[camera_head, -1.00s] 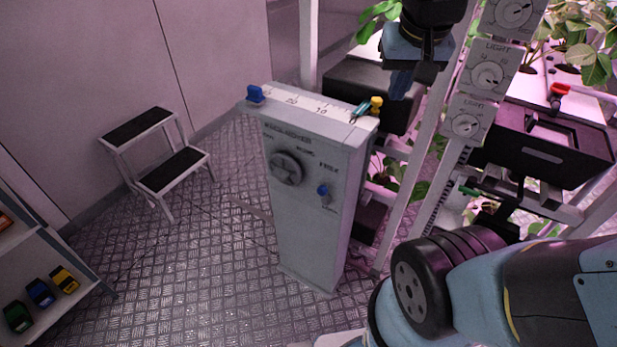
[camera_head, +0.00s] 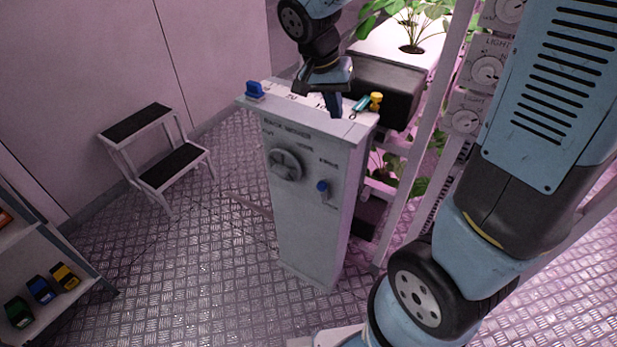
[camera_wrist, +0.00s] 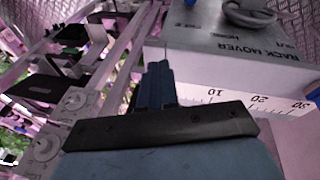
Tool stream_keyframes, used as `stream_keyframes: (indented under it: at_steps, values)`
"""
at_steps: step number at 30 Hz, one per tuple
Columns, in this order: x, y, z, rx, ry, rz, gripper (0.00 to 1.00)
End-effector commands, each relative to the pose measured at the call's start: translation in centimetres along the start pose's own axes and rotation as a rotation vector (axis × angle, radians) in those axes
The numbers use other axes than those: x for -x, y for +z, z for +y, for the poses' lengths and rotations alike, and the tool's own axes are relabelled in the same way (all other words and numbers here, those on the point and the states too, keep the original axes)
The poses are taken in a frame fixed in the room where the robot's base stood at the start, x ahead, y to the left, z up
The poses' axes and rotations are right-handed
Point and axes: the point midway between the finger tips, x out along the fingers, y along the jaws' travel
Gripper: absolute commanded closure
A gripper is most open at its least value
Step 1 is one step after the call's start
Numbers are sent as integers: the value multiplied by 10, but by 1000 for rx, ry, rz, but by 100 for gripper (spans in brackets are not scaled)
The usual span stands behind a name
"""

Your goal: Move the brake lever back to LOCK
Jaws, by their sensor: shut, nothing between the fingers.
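The grey cabinet marked RACK MOVER (camera_head: 310,225) stands upright on the floor. On its front, at the right, is a small lever with a blue knob (camera_head: 323,187), just below the word FREE; the small lettering under it is unreadable. My gripper (camera_head: 336,114) is shut and empty, pointing down at the right part of the cabinet's top, apart from the lever. I cannot tell whether the fingertips touch the top. The wrist view shows the shut blue fingers (camera_wrist: 158,75) in front of the cabinet top's scale (camera_wrist: 235,98); the lever is not clearly seen there.
A round handwheel (camera_head: 285,165) is left of the lever. A plant rack (camera_head: 430,150) stands close at the right. A step stool (camera_head: 160,160) is at left; floor before the cabinet is clear.

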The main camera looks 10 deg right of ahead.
Motion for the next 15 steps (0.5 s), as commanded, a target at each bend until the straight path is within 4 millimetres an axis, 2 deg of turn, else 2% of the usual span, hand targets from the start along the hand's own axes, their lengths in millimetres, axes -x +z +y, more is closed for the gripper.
stream_keyframes:
  at_steps: [3,15]
  values:
    - [-15,2,-21,-25,45,0,100]
    - [-68,18,-84,-127,179,46,100]
